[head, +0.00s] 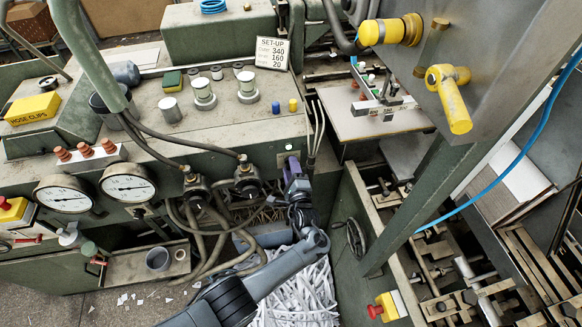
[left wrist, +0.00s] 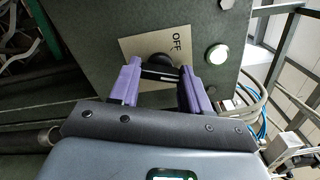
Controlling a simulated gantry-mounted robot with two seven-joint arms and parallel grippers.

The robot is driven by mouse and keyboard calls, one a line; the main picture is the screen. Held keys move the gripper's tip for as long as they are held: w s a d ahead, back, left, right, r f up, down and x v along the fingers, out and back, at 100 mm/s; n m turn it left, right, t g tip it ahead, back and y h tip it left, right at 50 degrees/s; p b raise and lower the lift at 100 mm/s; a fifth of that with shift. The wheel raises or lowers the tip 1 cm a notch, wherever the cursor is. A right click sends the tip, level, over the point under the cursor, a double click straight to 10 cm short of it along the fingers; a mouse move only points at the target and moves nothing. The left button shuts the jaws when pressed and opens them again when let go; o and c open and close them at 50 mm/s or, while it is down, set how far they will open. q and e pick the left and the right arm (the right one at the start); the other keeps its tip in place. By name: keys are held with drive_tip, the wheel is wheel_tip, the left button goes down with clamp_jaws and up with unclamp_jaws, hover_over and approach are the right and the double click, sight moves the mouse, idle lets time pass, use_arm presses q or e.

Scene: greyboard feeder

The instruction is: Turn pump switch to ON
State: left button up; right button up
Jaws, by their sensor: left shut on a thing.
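The pump switch (left wrist: 162,61) is a black knob on a beige plate (left wrist: 135,47) marked OFF, in the left wrist view. Its handle bar lies between the two purple fingers of my left gripper (left wrist: 161,78), which is shut on it. The switch itself is hidden there behind the gripper. My right gripper is in neither view.
A round white button or lamp (left wrist: 217,54) is right of the switch plate. Shredded paper (head: 305,295) lies below my arm. A green post (head: 420,190) stands to the right.

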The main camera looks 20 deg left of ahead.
use_arm(q)
drive_tip(key=m, duration=0.4)
drive_tip(key=shift+m+p, duration=0.35)
drive_tip(key=shift+m, duration=0.05)
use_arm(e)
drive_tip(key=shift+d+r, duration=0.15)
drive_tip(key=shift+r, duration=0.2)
use_arm(q)
drive_tip(key=o, duration=1.1)
drive_tip(key=shift+c, duration=0.2)
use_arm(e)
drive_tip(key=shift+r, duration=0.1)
